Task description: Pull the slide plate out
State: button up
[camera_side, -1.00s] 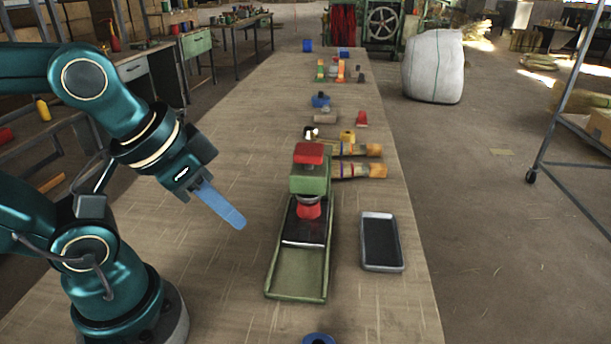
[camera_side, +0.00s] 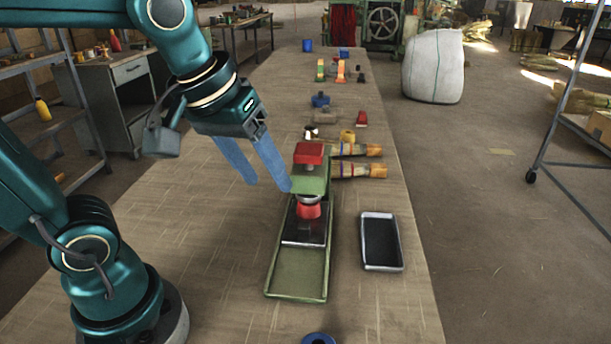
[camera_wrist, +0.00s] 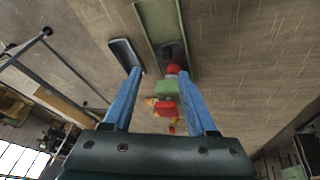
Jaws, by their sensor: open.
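A green press-like fixture (camera_side: 312,182) with a red top block stands on the table. A long green tray (camera_side: 298,278) runs from it toward the camera. The dark slide plate (camera_side: 304,231) lies in the tray's far part, below a red piece (camera_side: 309,211) under the press head. My gripper (camera_side: 270,187) is open and empty, with two blue fingers above the table, left of the press. One fingertip overlaps the press's left edge in the side view; I cannot tell whether it touches. In the wrist view the press's red top (camera_wrist: 166,106) shows between the fingers.
A grey-rimmed black tray (camera_side: 381,243) lies right of the green tray. Two broom-like bundles (camera_side: 358,170) lie behind the press on the right. Small coloured parts stand farther back. A blue ring (camera_side: 318,339) is at the front. The table left of the tray is clear.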

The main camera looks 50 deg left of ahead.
jog(key=w+a+f+n+g, duration=0.2)
jog(key=w+f+n+g, duration=0.15)
jog(key=w, duration=0.35)
jog(key=g, duration=0.1)
send_over(304, 225)
jog(key=shift+n, duration=0.35)
notch_tip(304, 225, down, 7)
jog(key=shift+r, duration=0.1)
jog(key=shift+f, duration=2.6)
grip_shut()
